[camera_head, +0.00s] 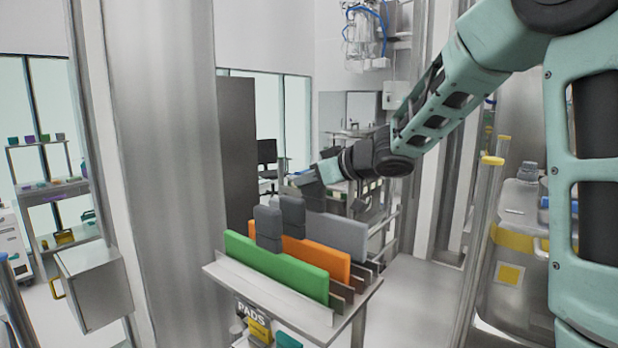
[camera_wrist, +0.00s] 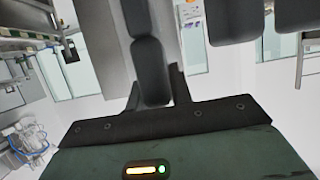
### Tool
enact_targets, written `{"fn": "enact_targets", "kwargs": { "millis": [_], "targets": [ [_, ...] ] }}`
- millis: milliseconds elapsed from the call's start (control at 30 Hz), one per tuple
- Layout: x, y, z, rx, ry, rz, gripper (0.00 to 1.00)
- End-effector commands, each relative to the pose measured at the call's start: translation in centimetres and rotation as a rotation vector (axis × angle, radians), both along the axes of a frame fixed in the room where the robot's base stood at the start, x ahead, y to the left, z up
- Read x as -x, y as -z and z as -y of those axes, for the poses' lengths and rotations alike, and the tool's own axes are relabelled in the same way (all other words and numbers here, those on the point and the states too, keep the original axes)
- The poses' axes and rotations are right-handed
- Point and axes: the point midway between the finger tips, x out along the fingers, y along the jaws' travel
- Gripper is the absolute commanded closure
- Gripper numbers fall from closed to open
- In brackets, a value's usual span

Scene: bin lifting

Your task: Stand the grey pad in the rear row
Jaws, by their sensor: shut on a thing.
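The grey pad (camera_head: 338,236) stands upright behind the orange pad (camera_head: 322,258), at the rear of the rack. Its lower edge is hidden behind the orange pad, so I cannot tell whether it rests on the rack floor. My gripper (camera_head: 308,190) is above and behind it. In the head view this grip is mostly hidden.
The green pad (camera_head: 275,268) stands in the front row of the rack (camera_head: 270,300), labelled PADS. Dark grips rise from the green pad (camera_head: 268,222) and orange pad (camera_head: 292,210), close to my gripper. A large pillar (camera_head: 165,150) stands to the left.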

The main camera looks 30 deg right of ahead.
Motion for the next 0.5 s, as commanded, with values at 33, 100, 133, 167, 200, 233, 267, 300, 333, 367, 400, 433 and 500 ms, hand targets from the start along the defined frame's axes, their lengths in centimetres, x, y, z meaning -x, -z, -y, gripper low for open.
{"fn": "enact_targets", "kwargs": {
  "millis": [33,100,133,167,200,233,267,300,333,367,400,433,500],
  "targets": [
    [0.0,0.2,0.0,-0.001,0.0,0.002,1.0],
    [0.0,0.4,0.0,0.0,0.0,0.002,1.0],
    [0.0,0.4,0.0,0.0,0.0,0.002,1.0],
    [0.0,0.5,0.0,0.0,0.0,0.002,1.0],
    [0.0,0.6,0.0,0.001,-0.001,0.003,1.0],
    [0.0,0.7,0.0,0.001,-0.001,0.003,1.0],
    [0.0,0.8,0.0,0.001,-0.001,0.002,1.0],
    [0.0,0.9,0.0,0.001,-0.002,0.001,1.0],
    [0.0,1.0,0.0,0.001,-0.002,0.001,1.0],
    [0.0,1.1,0.0,0.0,-0.001,0.001,1.0],
    [0.0,1.2,0.0,0.0,-0.001,0.001,1.0],
    [0.0,1.3,0.0,0.0,-0.001,0.001,1.0],
    [0.0,1.5,0.0,0.0,0.0,0.001,1.0]
  ]
}}
